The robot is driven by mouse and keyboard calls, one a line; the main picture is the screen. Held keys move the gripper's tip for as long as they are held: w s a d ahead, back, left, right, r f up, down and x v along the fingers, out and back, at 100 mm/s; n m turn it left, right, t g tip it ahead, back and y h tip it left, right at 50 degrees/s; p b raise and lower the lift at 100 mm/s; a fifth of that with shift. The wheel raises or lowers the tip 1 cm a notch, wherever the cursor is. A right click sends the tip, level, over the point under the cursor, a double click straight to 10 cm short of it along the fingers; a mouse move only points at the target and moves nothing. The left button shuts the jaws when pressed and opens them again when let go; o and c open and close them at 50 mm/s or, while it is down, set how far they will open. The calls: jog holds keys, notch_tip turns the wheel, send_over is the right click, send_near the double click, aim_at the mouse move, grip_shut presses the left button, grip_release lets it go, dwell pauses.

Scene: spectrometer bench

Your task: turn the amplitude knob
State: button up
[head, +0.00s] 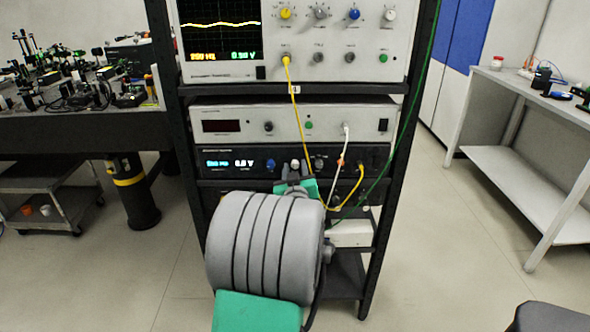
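The dark signal generator (236,173) sits in the rack, with a lit display (230,163) at its left showing a frequency and a small voltage in volts. A blue knob (271,164), a pale knob (295,163) and a grey knob (319,163) are in a row on its panel. Their labels are too small to read, so I cannot tell which is the amplitude knob. My gripper (294,172) is at the panel, just in front of the pale knob. Its fingers look set either side of that knob; whether they touch it is unclear. My arm hides the panel's lower part.
Yellow (299,117), white (342,155) and green (402,130) cables hang near the panel to the right of my gripper. Above are a power unit (221,126) and an oscilloscope (345,62) with a yellow wave. Dark rack posts (386,215) flank the instruments.

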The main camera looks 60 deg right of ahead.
grip_shut()
jog(key=shift+f+m+b, duration=0.1)
jog(key=shift+m+b, duration=0.2)
jog(key=shift+m, duration=0.2)
jog(key=m+b, duration=0.1)
jog(key=m, duration=0.1)
jog(key=shift+m+b, duration=0.3)
jog(key=shift+m, duration=0.1)
jog(key=m+b, duration=0.1)
jog(key=m, duration=0.2)
jog(key=shift+s+m+b, duration=0.1)
jog(key=shift+m+b, duration=0.2)
jog(key=m+b, duration=0.1)
jog(key=m, duration=0.5)
jog(key=shift+b, duration=0.4)
jog(key=m, duration=0.6)
jog(key=shift+b, duration=0.35)
jog(key=shift+m, duration=0.3)
